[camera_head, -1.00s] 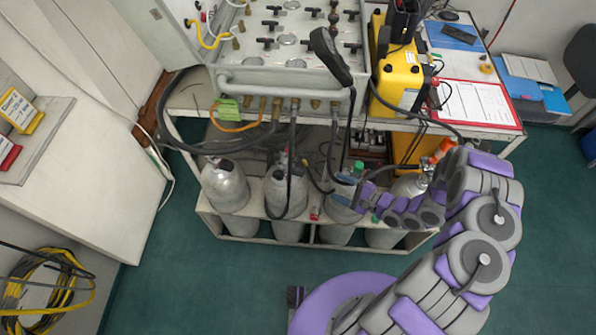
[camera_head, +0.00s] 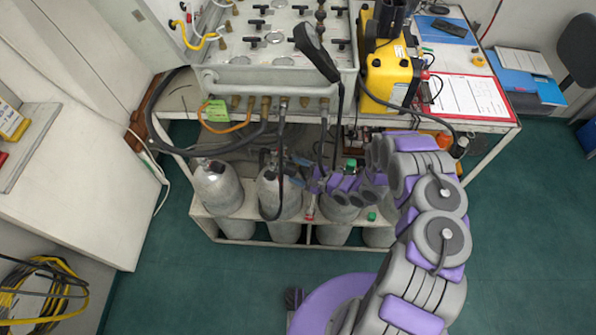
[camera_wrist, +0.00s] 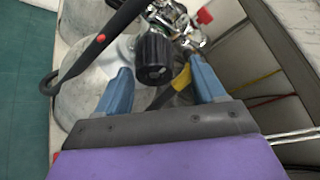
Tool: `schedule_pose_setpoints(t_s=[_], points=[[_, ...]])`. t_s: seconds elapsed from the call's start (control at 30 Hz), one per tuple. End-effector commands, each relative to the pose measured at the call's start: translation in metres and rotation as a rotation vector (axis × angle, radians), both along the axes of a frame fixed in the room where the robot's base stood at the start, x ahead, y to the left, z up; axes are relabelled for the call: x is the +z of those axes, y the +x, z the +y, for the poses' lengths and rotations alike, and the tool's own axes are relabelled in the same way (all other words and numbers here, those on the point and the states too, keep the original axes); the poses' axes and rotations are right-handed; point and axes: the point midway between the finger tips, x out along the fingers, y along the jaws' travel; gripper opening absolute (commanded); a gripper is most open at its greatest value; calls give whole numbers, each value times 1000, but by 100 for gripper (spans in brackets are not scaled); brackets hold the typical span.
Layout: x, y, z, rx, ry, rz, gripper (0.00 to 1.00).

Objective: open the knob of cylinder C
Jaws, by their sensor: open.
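Several grey gas cylinders stand in a row in a white rack under the panel. No letter is readable on any of them, so I cannot tell which is C. In the head view my gripper (camera_head: 302,170) is at the second cylinder from the left (camera_head: 281,197), by its top. In the wrist view my gripper (camera_wrist: 158,70) is open, with two blue fingers spread. A black ribbed knob (camera_wrist: 153,58) on a metal valve lies between and beyond the fingertips, seemingly not gripped. A grey cylinder top (camera_wrist: 90,85) shows behind the left finger.
A black hose (camera_wrist: 103,40) with a red mark crosses left of the knob. A red cap (camera_wrist: 205,15) is beyond the valve. The leftmost cylinder (camera_head: 218,190) stands beside. A bench with the valve panel (camera_head: 275,75) overhangs the rack. Green floor (camera_head: 510,230) is clear at right.

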Motion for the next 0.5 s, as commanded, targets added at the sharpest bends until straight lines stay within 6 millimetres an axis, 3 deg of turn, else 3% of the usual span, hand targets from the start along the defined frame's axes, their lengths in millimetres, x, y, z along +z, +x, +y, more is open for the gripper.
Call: schedule_pose_setpoints(t_s=[0.3,0.5], points=[[0,0,2,3,2,1,68],[0,0,-1,2,5,1,49]])
